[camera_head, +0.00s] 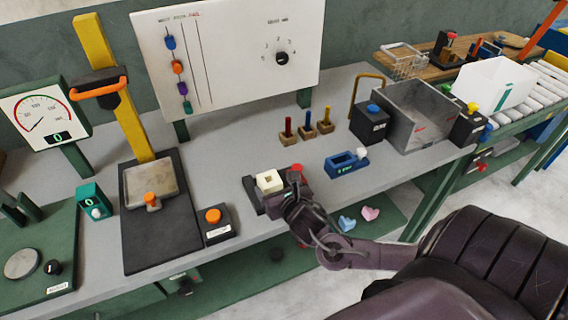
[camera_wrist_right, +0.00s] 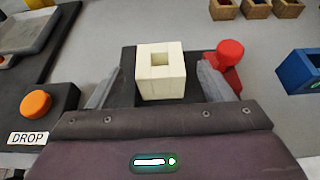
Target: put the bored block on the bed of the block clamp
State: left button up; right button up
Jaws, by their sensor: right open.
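The cream bored block (camera_head: 269,181) has a square hole in its top. It stands upright on a dark base with a red knob (camera_wrist_right: 230,50) at its right, which looks like the block clamp (camera_wrist_right: 128,62). My right gripper (camera_head: 280,189) is open at the block. In the right wrist view the bored block (camera_wrist_right: 161,78) stands between my two spread fingers (camera_wrist_right: 160,80), with a visible gap on each side. The clamp's lower front is hidden by my gripper.
A box with an orange button, marked DROP (camera_head: 218,224), stands left of the clamp. A blue slotted fixture (camera_head: 345,163) stands to the right. Wooden blocks with coloured pegs (camera_head: 307,129) stand behind. The table's front edge (camera_head: 235,250) is close.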

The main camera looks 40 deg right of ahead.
jog(key=v, duration=0.7)
jog(key=shift+f, duration=0.1)
